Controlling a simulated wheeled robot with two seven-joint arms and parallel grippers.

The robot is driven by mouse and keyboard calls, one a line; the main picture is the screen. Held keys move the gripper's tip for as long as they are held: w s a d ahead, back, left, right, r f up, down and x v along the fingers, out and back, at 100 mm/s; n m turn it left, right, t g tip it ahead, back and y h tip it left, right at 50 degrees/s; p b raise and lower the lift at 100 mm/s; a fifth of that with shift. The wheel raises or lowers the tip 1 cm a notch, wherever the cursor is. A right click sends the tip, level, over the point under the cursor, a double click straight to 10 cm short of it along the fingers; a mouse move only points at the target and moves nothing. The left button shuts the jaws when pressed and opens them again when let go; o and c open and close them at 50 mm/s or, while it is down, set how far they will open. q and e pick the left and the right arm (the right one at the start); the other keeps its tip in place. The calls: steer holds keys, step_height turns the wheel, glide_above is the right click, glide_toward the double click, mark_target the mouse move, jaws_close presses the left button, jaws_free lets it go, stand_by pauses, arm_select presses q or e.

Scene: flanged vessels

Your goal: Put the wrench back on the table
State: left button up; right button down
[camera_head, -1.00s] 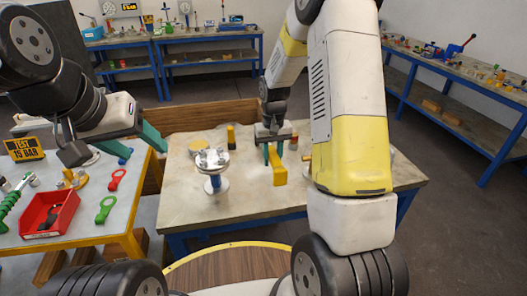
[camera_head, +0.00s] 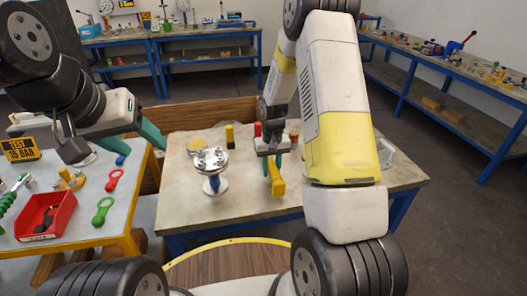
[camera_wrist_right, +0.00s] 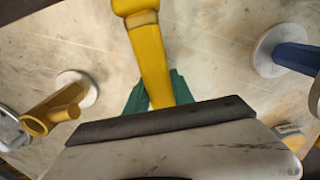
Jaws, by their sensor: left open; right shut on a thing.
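The yellow wrench (camera_head: 278,184) is in my right gripper (camera_head: 273,158) over the middle of the pale table (camera_head: 250,203). In the right wrist view the green fingers close on the wrench's shaft (camera_wrist_right: 149,60), and its far end runs out of the top of the picture. I cannot tell whether the wrench touches the table. My left gripper (camera_head: 132,146) is open and empty at the left, above the edge of the grey side table.
A flanged vessel (camera_head: 210,165) stands left of the wrench. Yellow, black and red items stand toward the back of the table. A red bin (camera_head: 46,215) and green and red ring-ended tools (camera_head: 104,210) lie on the left table. The pale table's front is clear.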

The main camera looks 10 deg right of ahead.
steer(key=shift+f, duration=0.85)
steer(key=c, duration=0.5)
jaws_free()
steer(key=shift+r, duration=0.1)
steer(key=shift+r, duration=3.4)
